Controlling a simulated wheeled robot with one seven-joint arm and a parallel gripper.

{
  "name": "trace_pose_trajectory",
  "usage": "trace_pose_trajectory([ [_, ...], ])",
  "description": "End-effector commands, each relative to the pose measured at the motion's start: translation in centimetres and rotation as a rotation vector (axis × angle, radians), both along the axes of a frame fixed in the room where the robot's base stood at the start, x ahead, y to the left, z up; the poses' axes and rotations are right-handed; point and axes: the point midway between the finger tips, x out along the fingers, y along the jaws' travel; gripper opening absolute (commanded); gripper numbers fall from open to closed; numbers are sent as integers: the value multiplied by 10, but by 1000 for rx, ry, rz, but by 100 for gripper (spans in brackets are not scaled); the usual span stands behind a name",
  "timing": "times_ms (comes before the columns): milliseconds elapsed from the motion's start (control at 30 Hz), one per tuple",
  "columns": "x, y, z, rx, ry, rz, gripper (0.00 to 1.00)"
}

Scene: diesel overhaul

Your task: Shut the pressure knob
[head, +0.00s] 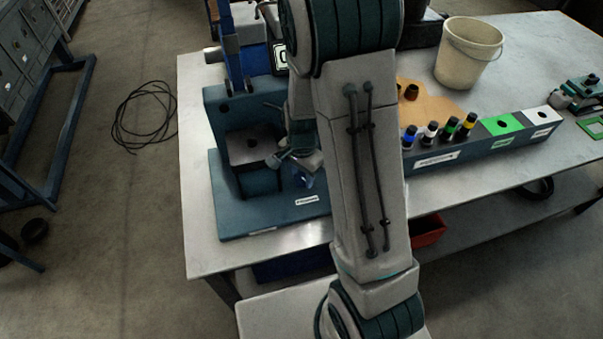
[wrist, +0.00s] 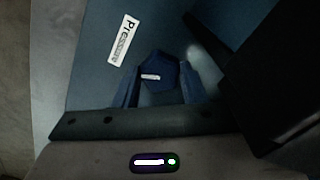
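The pressure knob (wrist: 160,73) is a dark blue, many-sided knob with a small white mark on its face. It sits on the blue panel beside a white label (wrist: 122,40) reading "Pressure". My gripper (wrist: 161,80) is at the knob, with one blue finger on each side of it. The fingers stand very close to its sides; whether they press on it I cannot tell. In the head view my gripper (head: 300,172) is low in front of the blue test stand (head: 228,112), and my arm partly hides the stand and the knob.
The stand's blue base (head: 262,215) rests on the grey workbench (head: 205,258) near its left end. To the right are a blue rack (head: 470,158) with several coloured injectors, a brown mat (head: 432,108) and a cream bucket (head: 468,55). A dark block (wrist: 270,90) stands close right of my gripper.

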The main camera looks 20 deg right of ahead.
Motion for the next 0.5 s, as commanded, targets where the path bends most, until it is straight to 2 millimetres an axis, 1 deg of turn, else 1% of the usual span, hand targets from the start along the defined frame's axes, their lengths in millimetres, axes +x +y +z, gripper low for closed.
trace_pose_trajectory([
  [133,0,0,0,-1,1,-62,15],
  [400,0,1,1,0,1,-342,15],
  [500,0,1,1,1,0,-396,15],
])
